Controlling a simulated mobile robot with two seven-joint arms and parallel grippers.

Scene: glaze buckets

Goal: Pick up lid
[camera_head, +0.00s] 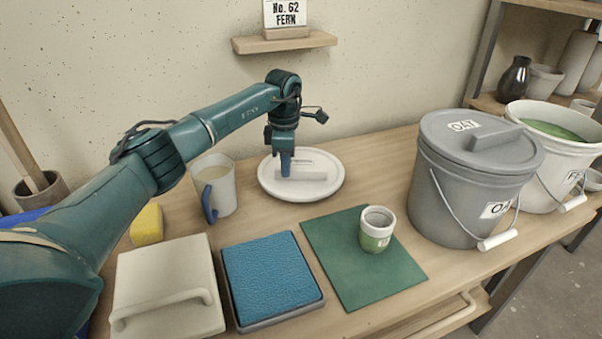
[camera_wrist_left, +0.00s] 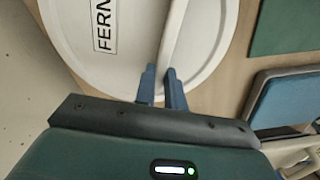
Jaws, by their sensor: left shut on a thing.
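A round white lid (camera_head: 270,187) with a raised bar handle lies on the wooden table near the wall. The lid also shows in the left wrist view (camera_wrist_left: 85,62), with a "FERN" label on it. My left gripper (camera_head: 285,172) points down over the lid, and its blue fingers are shut on the handle. In the left wrist view the two fingertips (camera_wrist_left: 162,72) sit on either side of the handle. I cannot tell whether the lid touches the table or is slightly raised. My right gripper is not in view.
A grey lidded bucket (camera_head: 448,205) and an open white bucket of green glaze (camera_head: 540,185) stand at the right. A mug (camera_head: 222,185) is left of the lid. A small cup (camera_head: 376,236) stands on a green mat (camera_head: 335,270), right of a blue pad (camera_head: 270,275).

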